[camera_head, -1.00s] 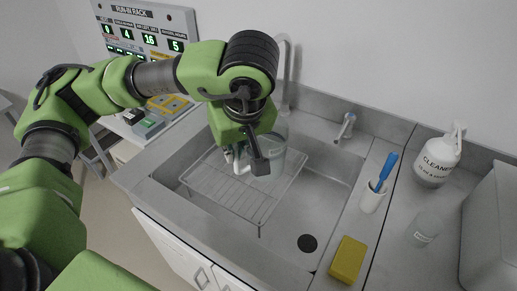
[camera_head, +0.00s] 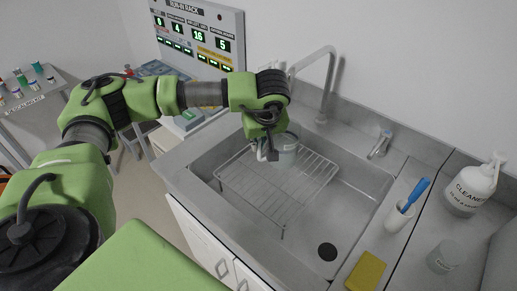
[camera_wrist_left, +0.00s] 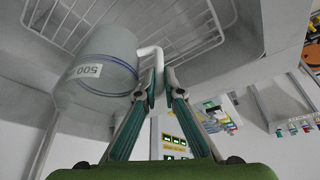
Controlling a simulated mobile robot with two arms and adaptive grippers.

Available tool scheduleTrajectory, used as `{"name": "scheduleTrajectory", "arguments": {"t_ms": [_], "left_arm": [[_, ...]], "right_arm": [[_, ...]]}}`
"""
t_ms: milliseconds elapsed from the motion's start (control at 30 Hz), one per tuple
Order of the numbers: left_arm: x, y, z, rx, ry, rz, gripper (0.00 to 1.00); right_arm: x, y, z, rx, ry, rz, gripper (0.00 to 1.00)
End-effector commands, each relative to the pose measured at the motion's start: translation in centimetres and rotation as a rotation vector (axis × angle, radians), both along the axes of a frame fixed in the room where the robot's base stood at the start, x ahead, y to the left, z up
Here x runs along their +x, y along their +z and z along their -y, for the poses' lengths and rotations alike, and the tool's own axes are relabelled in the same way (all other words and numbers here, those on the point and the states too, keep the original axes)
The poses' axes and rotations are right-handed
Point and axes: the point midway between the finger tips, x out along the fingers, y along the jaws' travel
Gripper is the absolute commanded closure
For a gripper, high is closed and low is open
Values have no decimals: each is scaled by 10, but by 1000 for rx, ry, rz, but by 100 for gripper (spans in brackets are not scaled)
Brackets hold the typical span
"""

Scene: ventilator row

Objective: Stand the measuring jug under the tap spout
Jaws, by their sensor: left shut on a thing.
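The measuring jug (camera_head: 287,152), clear grey with a white handle, is over the wire rack (camera_head: 300,192) in the sink. My left gripper (camera_head: 266,150) is at the jug's left side, shut on its handle. In the left wrist view the jug (camera_wrist_left: 102,72) shows a "500" label, and the two fingers (camera_wrist_left: 161,88) close on the white handle (camera_wrist_left: 150,52). I cannot tell if the jug touches the rack. The arched tap spout (camera_head: 312,62) rises behind the sink; its outlet end is near my left wrist, partly hidden. My right gripper is not in view.
A small lever (camera_head: 380,143) stands behind the sink. A display panel (camera_head: 200,33) stands at back left.

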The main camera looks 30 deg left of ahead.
Motion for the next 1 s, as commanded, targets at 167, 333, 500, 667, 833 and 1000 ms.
{"name": "scheduleTrajectory", "arguments": {"t_ms": [167, 333, 500, 667, 833, 1000], "left_arm": [[2, -22, -5, 1, 0, -5, 100], [3, -37, -5, 1, 1, -1, 100], [4, -37, -4, 0, 1, 0, 100], [3, -40, -4, 0, 1, 0, 87], [3, -39, -4, 0, 1, -1, 75], [3, -39, -4, 0, 1, -1, 75]], "right_arm": [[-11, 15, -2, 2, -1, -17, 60], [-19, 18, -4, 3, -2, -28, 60], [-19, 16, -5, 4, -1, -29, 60], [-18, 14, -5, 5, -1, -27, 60], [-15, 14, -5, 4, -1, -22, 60], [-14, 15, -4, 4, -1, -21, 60]]}}
